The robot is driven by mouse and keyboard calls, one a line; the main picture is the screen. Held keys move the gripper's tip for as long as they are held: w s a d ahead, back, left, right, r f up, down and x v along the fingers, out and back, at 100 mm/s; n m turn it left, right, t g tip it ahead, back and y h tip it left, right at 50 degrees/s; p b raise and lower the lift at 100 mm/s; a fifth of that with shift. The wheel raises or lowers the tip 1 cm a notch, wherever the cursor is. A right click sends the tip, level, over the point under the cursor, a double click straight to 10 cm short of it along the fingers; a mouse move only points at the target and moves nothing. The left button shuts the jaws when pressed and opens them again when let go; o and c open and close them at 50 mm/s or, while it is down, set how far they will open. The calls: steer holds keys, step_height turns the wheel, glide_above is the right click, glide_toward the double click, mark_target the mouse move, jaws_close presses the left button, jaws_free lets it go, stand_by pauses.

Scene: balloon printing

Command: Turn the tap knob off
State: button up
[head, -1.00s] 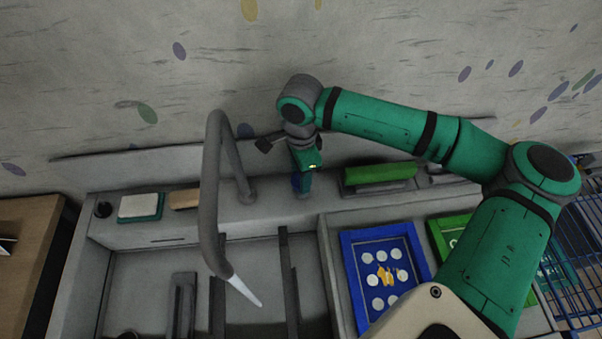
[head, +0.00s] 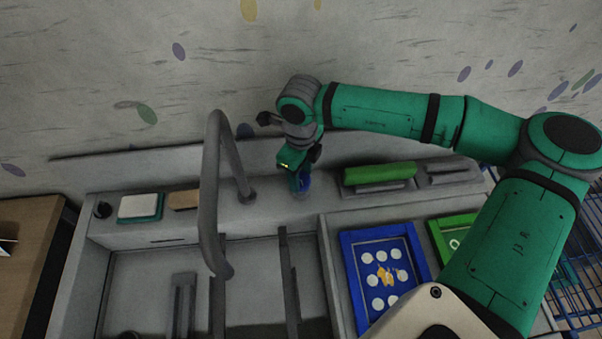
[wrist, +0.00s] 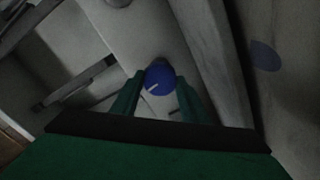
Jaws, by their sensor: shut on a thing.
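The tap knob (wrist: 160,79) is a round blue knob with a white mark on its top. In the wrist view it sits between the fingertips of my gripper (wrist: 158,92), which is shut on it. In the head view the blue knob (head: 304,181) shows on the back ledge of the sink, partly hidden by my gripper (head: 300,184). The grey tap spout (head: 211,190) arches to the left of the gripper over the sink basin. No water shows at the spout's mouth.
A white sponge (head: 138,206) and a brown block (head: 183,200) lie on the ledge at left. A green block (head: 379,173) lies right of the knob. A blue tray (head: 349,255) with white circles and a green tray (head: 437,238) stand at right. The wall is close behind.

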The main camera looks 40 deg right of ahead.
mark_target(303, 177)
steer(key=shift+d+m, duration=0.15)
steer(key=shift+m, duration=0.75)
steer(key=o, duration=1.1)
step_height(303, 177, up, 11)
steer(key=shift+f, duration=0.1)
